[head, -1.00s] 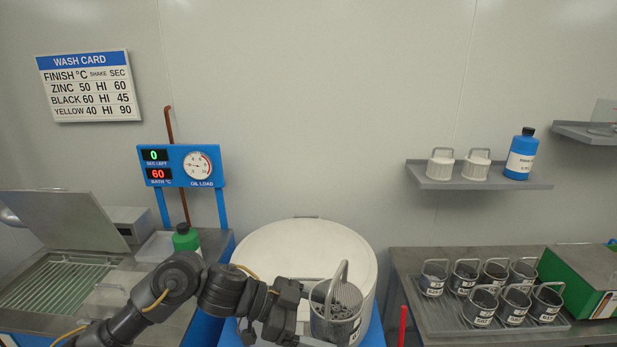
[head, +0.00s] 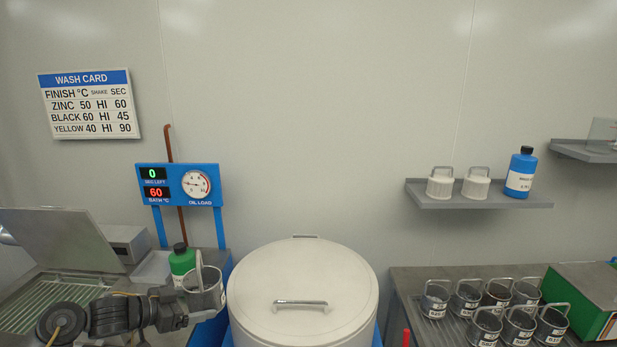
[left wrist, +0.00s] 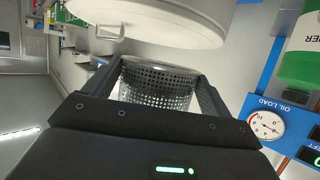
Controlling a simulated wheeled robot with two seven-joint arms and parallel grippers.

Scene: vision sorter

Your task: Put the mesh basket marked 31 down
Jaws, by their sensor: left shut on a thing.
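The mesh basket (head: 204,291) is in my left gripper (head: 178,304), left of the white round lidded drum and in front of the green bottle. Its handle stands up, and its number cannot be read here. In the left wrist view the perforated basket (left wrist: 157,88) sits between the two fingers of my left gripper (left wrist: 160,75), which is shut on it. What lies under the basket is partly hidden by my arm. My right gripper is not in view.
The white drum (head: 303,270) with a lid handle fills the middle. A green bottle (head: 181,263) stands close behind the basket. An open-lidded washer with a grate (head: 45,302) is at left. Several baskets (head: 490,322) stand on a tray at right.

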